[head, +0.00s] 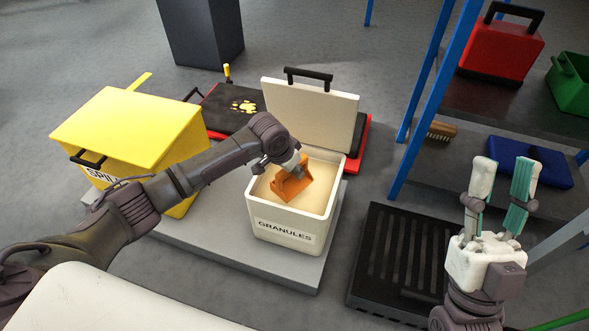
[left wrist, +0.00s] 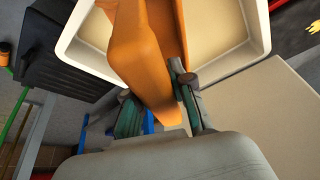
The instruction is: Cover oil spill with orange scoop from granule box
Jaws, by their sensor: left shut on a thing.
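The white granule box (head: 286,228), labelled GRANULES, stands with its lid (head: 310,113) raised at the back and pale granules inside. My left gripper (left wrist: 160,108) is shut on the handle of the orange scoop (head: 292,186), which is tilted over the granules within the box's opening. I cannot tell whether the scoop's edge touches the granules. The scoop also shows large in the left wrist view (left wrist: 143,45). The oil spill is a yellow splat on a black mat (head: 222,107) behind the box. My right gripper (head: 507,165) is open and empty at the right.
A yellow bin (head: 140,128) with a closed lid stands left of the granule box on the same grey platform (head: 230,249). A black slatted pallet (head: 385,262) lies to the right. A blue-framed shelf holds a red toolbox (head: 500,48), a brush (head: 441,130) and a blue case (head: 528,163).

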